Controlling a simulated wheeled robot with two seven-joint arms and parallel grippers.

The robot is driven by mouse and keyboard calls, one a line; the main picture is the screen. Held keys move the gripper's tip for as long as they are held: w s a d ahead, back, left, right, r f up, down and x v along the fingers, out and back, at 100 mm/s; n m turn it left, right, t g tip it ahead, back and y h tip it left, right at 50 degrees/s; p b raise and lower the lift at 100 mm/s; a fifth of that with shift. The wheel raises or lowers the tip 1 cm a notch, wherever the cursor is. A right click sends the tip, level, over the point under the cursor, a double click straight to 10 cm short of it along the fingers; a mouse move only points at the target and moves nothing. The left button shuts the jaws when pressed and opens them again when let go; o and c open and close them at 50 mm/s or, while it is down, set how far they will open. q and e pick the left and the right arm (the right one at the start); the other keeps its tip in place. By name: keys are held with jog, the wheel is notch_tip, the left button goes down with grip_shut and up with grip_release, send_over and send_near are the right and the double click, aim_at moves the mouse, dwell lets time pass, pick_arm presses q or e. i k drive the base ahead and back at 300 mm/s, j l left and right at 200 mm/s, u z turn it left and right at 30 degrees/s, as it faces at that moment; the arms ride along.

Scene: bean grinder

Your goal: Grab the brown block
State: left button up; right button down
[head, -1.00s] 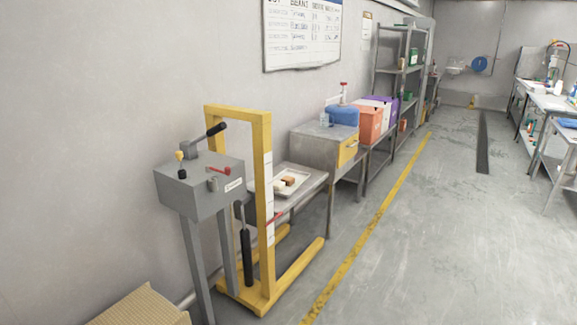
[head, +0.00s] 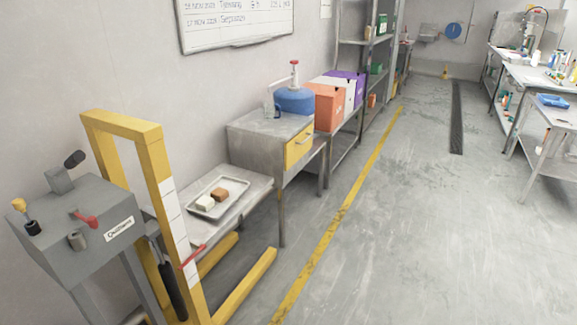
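The brown block (head: 220,194) sits in a shallow grey tray (head: 234,187) on a low metal table (head: 247,203). A white block (head: 205,203) lies right beside it, at its left front. The tray is behind and to the right of the yellow frame, and the brown block is in plain sight. Neither of my grippers shows in the head view.
A yellow upright frame (head: 154,150) with floor legs stands left of the table, beside a grey control box (head: 88,222). A metal cabinet (head: 258,140) with a yellow drawer front stands beyond the table. The floor (head: 400,240) to the right is clear.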

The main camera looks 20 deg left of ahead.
aim_at(219, 194)
jog(key=i+u, duration=0.1)
jog(key=i, duration=0.4)
jog(key=i+l+u, duration=0.15)
jog(key=i, duration=0.35)
jog(key=i+l+u, duration=0.1)
jog(key=i, duration=0.4)
jog(key=i+l+u, duration=0.15)
jog(key=i, duration=0.35)
jog(key=l, duration=0.1)
